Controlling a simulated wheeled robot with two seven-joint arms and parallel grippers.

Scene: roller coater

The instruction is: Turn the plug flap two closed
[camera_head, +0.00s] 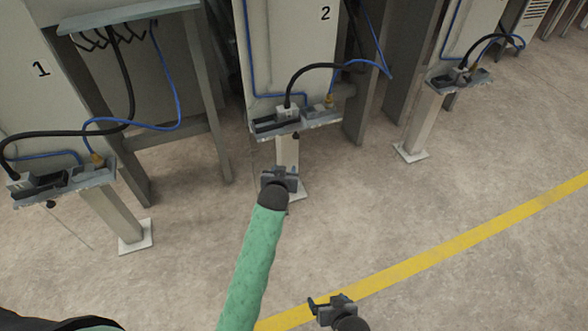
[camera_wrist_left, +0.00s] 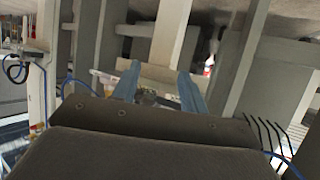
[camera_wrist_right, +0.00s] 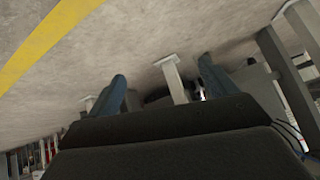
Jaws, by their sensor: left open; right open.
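Station 2's tray (camera_head: 322,117) sits on a pale post. It holds a light plug (camera_head: 287,113) on a black cable, a dark recess (camera_head: 268,126) and a yellowish plug (camera_head: 328,101) on a blue cable. I cannot tell which part is the plug flap or how it stands. My left gripper (camera_head: 280,176) is open and empty in front of the post, appearing below the tray. Its fingers (camera_wrist_left: 158,88) frame the post and a beige edge in the left wrist view. My right gripper (camera_head: 330,303) is open and empty, lower and nearer, pointing toward the post (camera_wrist_right: 174,82).
Station 1's tray (camera_head: 62,188) stands at left, station 3's tray (camera_head: 460,80) at back right. Frame legs (camera_head: 215,130) and loose cables flank station 2. A yellow line (camera_head: 450,245) crosses the open floor.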

